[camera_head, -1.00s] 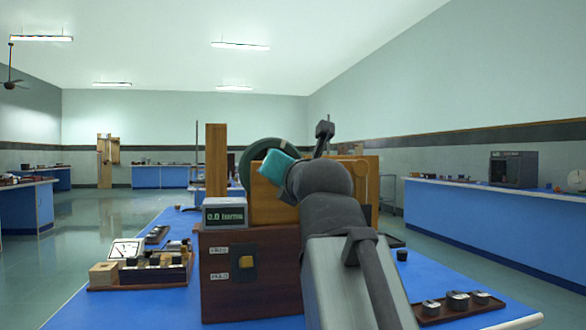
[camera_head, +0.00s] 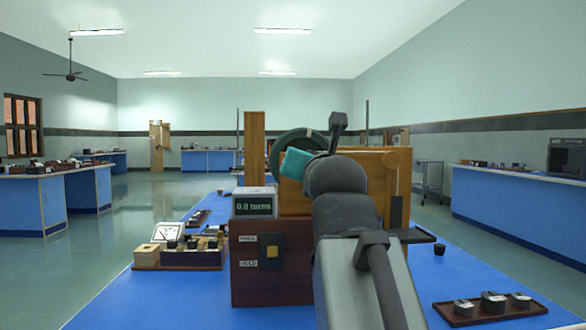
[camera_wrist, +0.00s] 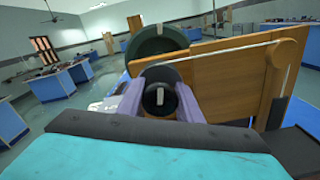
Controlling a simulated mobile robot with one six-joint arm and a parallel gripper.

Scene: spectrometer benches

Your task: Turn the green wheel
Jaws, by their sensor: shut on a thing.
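The dark green wheel (camera_head: 300,141) stands upright on a wooden apparatus (camera_head: 397,180). It also shows in the wrist view (camera_wrist: 158,40), just beyond my fingers. My gripper (camera_wrist: 160,90) has its two purple fingers on either side of a round black knob (camera_wrist: 160,98) with a pale mark, and is shut on it. The knob sits in front of the wheel; how they are joined is hidden. In the head view my arm covers the fingertips and the lower wheel. A small display (camera_head: 254,204) reads 0.0 turns.
A wooden post (camera_head: 254,150) stands left of the wheel. A dark box with a yellow button (camera_head: 271,252) is below the display. A tray of instruments (camera_head: 180,256) lies left and a tray of weights (camera_head: 490,307) right on the blue bench.

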